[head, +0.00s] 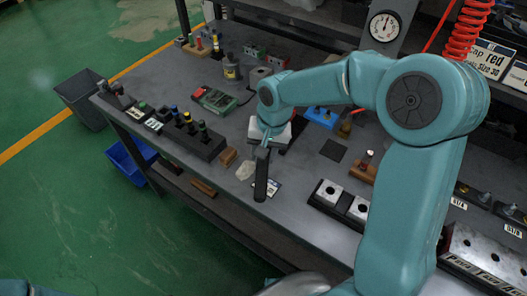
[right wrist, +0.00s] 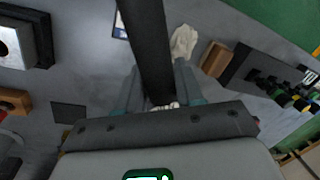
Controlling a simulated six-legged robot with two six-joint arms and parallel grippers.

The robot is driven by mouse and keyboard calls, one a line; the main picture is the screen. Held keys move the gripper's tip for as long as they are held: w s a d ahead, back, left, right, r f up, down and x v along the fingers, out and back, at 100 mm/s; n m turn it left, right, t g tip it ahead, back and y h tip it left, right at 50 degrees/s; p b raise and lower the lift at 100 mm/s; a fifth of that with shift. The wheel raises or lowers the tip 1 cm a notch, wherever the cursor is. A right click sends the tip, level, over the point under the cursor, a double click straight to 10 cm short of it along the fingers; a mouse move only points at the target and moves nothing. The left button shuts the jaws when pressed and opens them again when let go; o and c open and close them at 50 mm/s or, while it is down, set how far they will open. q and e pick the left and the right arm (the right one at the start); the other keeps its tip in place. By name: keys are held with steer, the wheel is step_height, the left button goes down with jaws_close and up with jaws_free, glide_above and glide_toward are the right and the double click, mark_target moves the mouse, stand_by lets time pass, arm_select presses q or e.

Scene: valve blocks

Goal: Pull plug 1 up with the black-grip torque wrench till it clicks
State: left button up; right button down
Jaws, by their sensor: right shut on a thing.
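My right gripper (head: 267,140) comes in from the right and is over the front part of the bench. It is shut on the black-grip torque wrench (head: 261,178), whose dark grip hangs down toward the bench's front edge. In the right wrist view the dark bar of the wrench (right wrist: 148,40) runs between the two fingers of the gripper (right wrist: 160,88). The wrench's working end is hidden. Two pale valve blocks with a dark round hole each, one left (head: 326,192) and one right (head: 359,207), sit in black holders right of the wrench. I cannot tell which plug is plug 1. My left gripper is out of view.
A black rack (head: 190,133) with several coloured-top tools stands to the left. A wooden block (head: 228,157) and a pale cloth (head: 245,170) lie near the wrench. A green-and-red device (head: 216,99) lies farther back. A metal block (head: 485,255) stands at lower right.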

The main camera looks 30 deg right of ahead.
step_height(320, 180, up, 6)
steer(key=p, duration=0.4)
steer(key=shift+r, duration=0.2)
steer(key=shift+f, duration=0.1)
